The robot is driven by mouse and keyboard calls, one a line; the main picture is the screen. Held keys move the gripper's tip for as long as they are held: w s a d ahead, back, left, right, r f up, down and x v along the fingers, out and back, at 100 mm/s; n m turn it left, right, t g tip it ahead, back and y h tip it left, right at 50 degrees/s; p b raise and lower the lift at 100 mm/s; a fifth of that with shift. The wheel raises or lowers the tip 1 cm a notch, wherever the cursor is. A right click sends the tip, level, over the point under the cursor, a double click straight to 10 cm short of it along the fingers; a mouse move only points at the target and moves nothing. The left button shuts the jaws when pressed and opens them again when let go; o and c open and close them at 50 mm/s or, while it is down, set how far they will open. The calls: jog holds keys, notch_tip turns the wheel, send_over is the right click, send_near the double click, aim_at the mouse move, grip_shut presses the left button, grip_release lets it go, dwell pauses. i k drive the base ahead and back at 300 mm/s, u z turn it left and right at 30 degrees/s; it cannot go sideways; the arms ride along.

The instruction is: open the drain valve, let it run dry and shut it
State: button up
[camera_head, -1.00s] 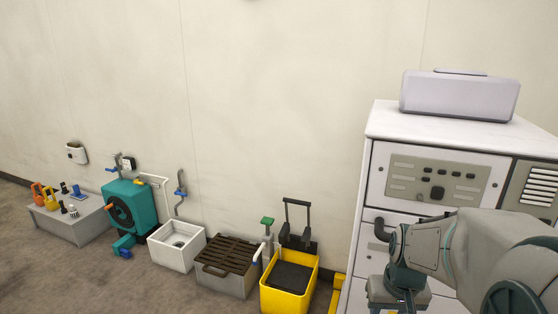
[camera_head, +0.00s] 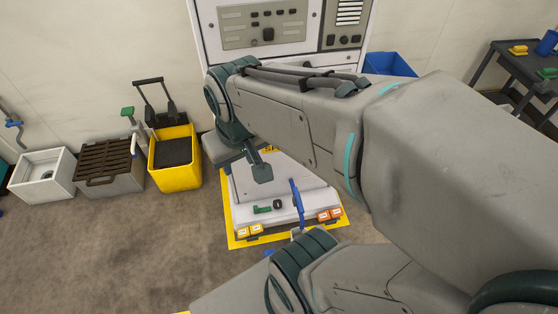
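The white machine (camera_head: 275,180) stands ahead, partly covered by my arm. On its low front ledge is an upright blue lever (camera_head: 297,202), with a green handle (camera_head: 262,210) and a small dark ring (camera_head: 278,204) to its left. Which of these is the drain valve I cannot tell for sure. My gripper (camera_head: 261,170) hangs above and behind the ledge, up and left of the blue lever and apart from it. One dark flat finger shows; the rest is hidden by my arm, so its opening is unclear.
Yellow tape (camera_head: 240,243) edges the floor around the machine. At left stand a yellow bin (camera_head: 188,178), a grated box (camera_head: 100,185) and a white basin (camera_head: 30,190). A dark table (camera_head: 520,65) is at right.

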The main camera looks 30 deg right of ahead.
aim_at(298, 198)
jog(key=z, duration=0.65)
jog(key=k, duration=0.65)
jog(key=z, duration=0.85)
jog(key=k, duration=0.9)
jog(key=u, duration=0.7)
jog(key=k, duration=0.75)
jog(key=u, duration=0.8)
jog(key=i, duration=0.5)
